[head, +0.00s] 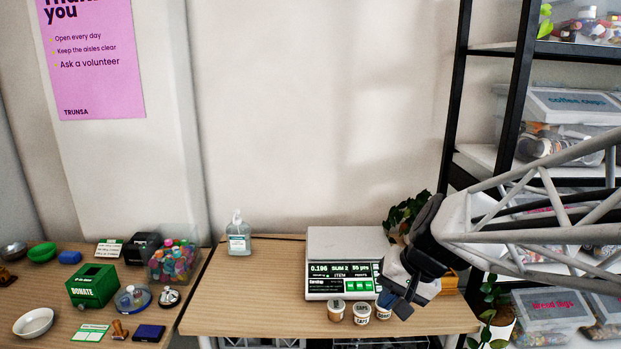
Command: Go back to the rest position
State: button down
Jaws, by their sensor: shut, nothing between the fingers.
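My gripper (392,304) is in the head view, at the end of my arm reaching in from the right. It is over the right part of the wooden table (250,290), in front of the right side of a white weighing scale (345,240). Its dark fingers point down and are shut, with nothing seen between them. It partly hides the scale's right edge. Whether it touches the scale or the cups below, I cannot tell.
Small labelled cups (361,312) stand at the table's front edge, close to my gripper. A pump bottle (238,236) stands at the back left. A plant (405,214) and a black shelf rack (512,100) are near my arm. The table's left half is mostly clear.

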jog(key=s+d+n+h, duration=0.1)
jog(key=s+d+h, duration=0.1)
jog(key=s, duration=0.5)
jog(key=s+d+r+n+h, duration=0.1)
jog(key=s+d+n+h, duration=0.1)
jog(key=s, duration=0.6)
jog(key=shift+s+h, duration=0.3)
jog(key=shift+h, duration=0.1)
